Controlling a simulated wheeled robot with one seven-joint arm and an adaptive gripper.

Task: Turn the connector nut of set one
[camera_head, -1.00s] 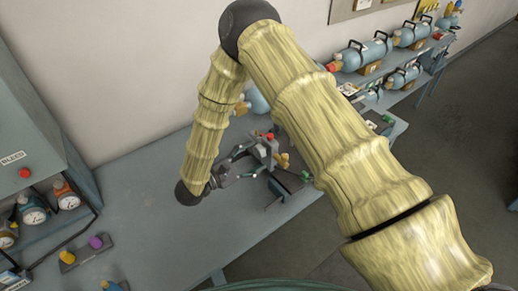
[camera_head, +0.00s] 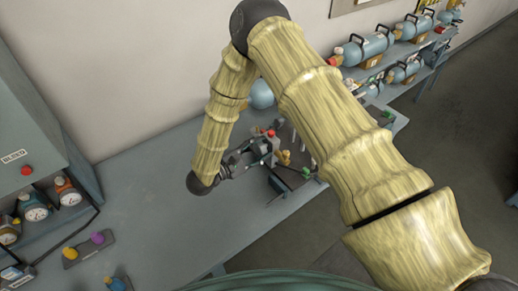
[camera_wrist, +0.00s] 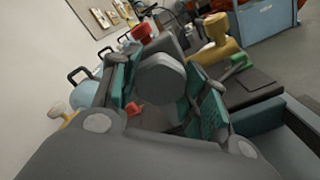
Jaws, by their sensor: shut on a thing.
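My gripper (camera_head: 265,145) is at the bench fitting. In the wrist view my gripper (camera_wrist: 165,88) has its teal-padded fingers on both sides of a grey, faceted connector nut (camera_wrist: 160,78) and is shut on it. Behind the nut stand a red knob (camera_wrist: 141,29) and a yellow brass-coloured fitting (camera_wrist: 215,30). In the head view the red knob (camera_head: 271,132) and the yellow fitting (camera_head: 284,157) show just beyond the fingers, while the nut is hidden or too small to tell. No label for set one can be read.
A blue cylinder (camera_head: 262,93) lies partly behind my arm, near the wall. More blue cylinders (camera_head: 365,48) with black handles line the bench at upper right. A cabinet with gauges (camera_head: 36,212) stands at left. The bench (camera_head: 150,205) is clear in its middle.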

